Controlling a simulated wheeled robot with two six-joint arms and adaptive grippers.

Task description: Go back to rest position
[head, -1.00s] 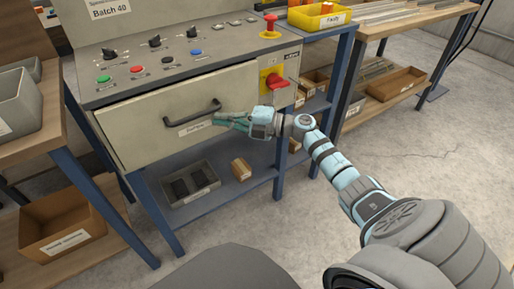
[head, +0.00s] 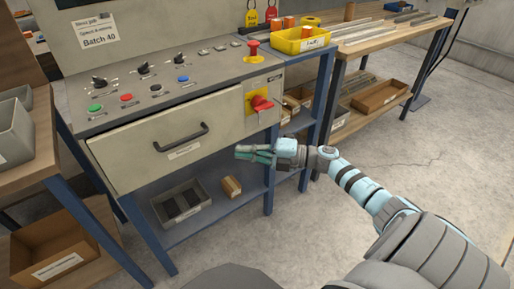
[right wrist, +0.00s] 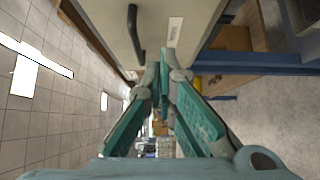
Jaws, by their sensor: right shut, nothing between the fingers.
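My right gripper (head: 254,152) is shut and empty in the head view. It hangs in the air in front of the machine's drawer, to the right of the drawer handle and apart from it. In the right wrist view its two teal fingers (right wrist: 164,98) come together near the middle with nothing between them. The drawer (head: 150,140) is shut, and its black handle (head: 181,137) shows in full. The handle (right wrist: 134,32) also shows at the top of the right wrist view. My left gripper is not in view.
The control panel (head: 210,75) with buttons and a red emergency stop (head: 253,47) is above the drawer. A yellow tray (head: 300,40) stands at the back. Open floor (head: 410,160) lies to the right.

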